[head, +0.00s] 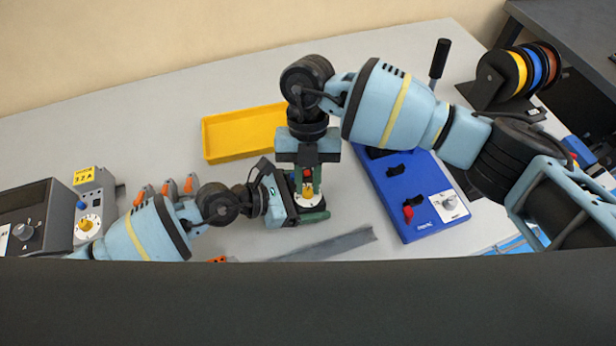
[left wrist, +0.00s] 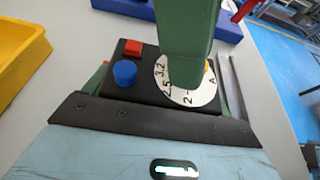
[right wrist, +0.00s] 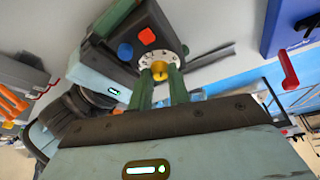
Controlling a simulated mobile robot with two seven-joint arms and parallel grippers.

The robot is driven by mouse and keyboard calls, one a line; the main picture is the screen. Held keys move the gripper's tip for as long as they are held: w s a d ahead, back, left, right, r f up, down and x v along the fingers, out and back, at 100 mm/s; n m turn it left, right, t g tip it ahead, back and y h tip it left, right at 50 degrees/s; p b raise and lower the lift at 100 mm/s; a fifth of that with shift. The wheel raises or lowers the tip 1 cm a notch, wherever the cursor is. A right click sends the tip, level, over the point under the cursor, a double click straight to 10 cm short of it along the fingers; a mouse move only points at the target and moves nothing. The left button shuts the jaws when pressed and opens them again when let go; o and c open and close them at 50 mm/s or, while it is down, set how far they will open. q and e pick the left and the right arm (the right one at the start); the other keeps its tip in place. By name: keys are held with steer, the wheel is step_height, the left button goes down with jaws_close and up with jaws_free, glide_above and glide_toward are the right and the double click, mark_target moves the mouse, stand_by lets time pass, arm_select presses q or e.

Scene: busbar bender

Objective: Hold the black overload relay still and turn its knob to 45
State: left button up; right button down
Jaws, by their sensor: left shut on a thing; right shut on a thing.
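The black overload relay (left wrist: 120,88) has a red button (right wrist: 147,36), a blue button (right wrist: 125,51) and a white numbered dial (right wrist: 152,58) with a yellow knob (right wrist: 160,70). It stands near the middle of the table. My left gripper (head: 306,191) comes from the left and is shut on the relay's body. My right gripper (right wrist: 160,84) reaches in with its green fingers on either side of the knob and is shut on it. In the left wrist view a green right finger hides part of the dial. I cannot read the knob's setting.
A yellow tray (head: 215,141) lies behind the relay. A blue panel (head: 398,216) with a red lever and white dial is to the right. A grey metal strip (head: 335,243) lies in front. Orange-handled tools (head: 168,188) and a box with a yellow label (head: 88,176) are left.

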steer(key=c, duration=1.3)
jaws_free()
steer(key=v, duration=1.2)
